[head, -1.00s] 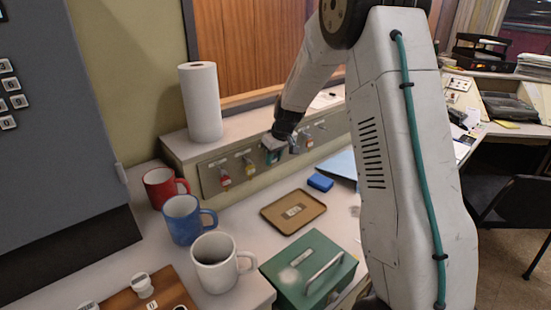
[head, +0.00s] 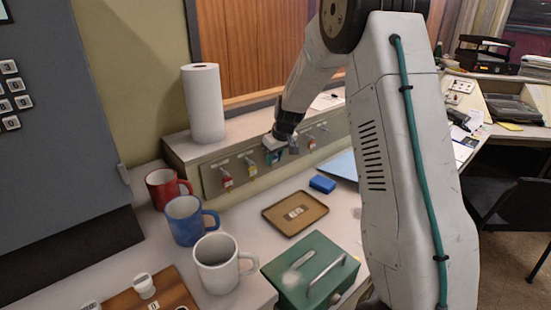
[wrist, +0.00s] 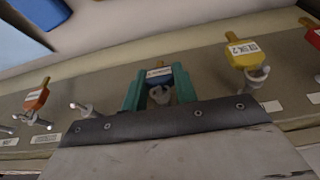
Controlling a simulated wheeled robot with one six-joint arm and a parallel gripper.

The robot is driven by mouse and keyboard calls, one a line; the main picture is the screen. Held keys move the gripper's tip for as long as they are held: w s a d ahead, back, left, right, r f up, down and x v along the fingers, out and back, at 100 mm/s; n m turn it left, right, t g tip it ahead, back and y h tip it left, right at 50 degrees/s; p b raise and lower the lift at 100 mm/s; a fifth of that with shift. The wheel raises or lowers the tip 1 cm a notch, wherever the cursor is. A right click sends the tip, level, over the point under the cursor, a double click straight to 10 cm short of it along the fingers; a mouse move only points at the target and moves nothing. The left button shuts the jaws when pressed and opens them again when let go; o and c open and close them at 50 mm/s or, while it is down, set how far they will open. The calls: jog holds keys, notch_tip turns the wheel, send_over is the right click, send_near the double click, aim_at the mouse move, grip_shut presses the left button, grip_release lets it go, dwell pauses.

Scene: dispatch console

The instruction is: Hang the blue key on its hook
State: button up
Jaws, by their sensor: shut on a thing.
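My gripper (wrist: 158,90) has teal fingers and is shut on the blue key (wrist: 158,71), whose blue head with a white label shows between the fingers in the wrist view. Silver metal shows below the label; I cannot tell how much is key and how much is hook, or whether the key is on it. In the head view my gripper (head: 273,150) is at the front of the grey key panel (head: 211,180), and the blue key is too small to make out well. An empty hook (wrist: 82,110) shows left of the gripper in the wrist view.
A yellow key (wrist: 240,54) and an orange key (wrist: 37,97) hang either side in the wrist view. A red key (head: 226,178) hangs left in the head view. Below are a brown tray (head: 272,221), blue box (head: 322,183), green box (head: 300,262) and mugs (head: 184,220).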

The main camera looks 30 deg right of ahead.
jog(key=shift+w+a+r, duration=0.1)
jog(key=shift+w+r, duration=0.05)
jog(key=shift+w, duration=0.4)
grip_shut()
jog(key=shift+w+a, duration=0.15)
jog(key=shift+w, duration=0.1)
jog(key=o, duration=1.1)
grip_release()
jog(key=shift+o, duration=0.2)
jog(key=shift+s+f, duration=0.15)
jog(key=shift+f, duration=0.05)
jog(key=shift+v, duration=3)
jog(key=shift+s+f, duration=0.1)
